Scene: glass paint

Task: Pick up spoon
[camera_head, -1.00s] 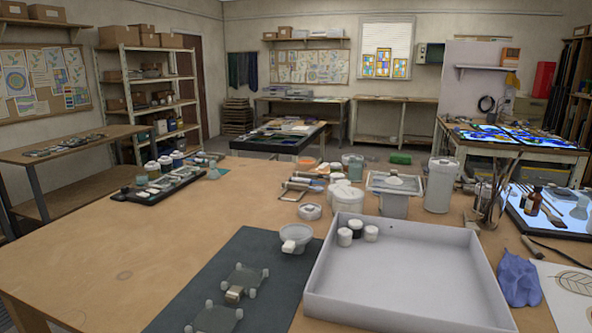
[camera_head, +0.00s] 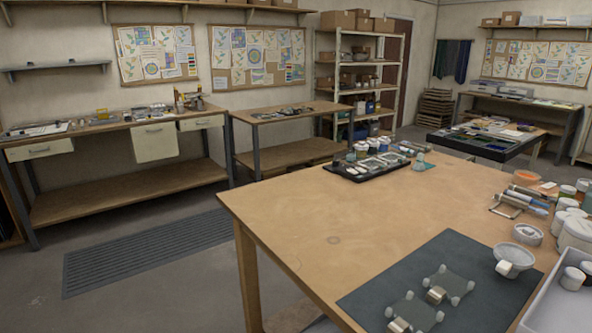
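I cannot make out a spoon in the current head view. The large wooden table (camera_head: 400,215) fills the right side. A grey mat (camera_head: 480,267) at its front bears two small dark plates with pale corner knobs (camera_head: 447,284). A shallow grey bowl (camera_head: 515,256) with a pale piece at its rim stands on the mat's right part. Hand tools (camera_head: 520,197) with orange and blue parts lie near the right edge, too small to tell apart. Neither of my grippers shows.
A black tray (camera_head: 342,172) of jars stands at the table's far left corner. White tubs (camera_head: 565,222) and a pale tray (camera_head: 560,303) crowd the right edge. Open floor with a grey floor grate (camera_head: 150,250) lies left, before a wooden workbench (camera_head: 120,190).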

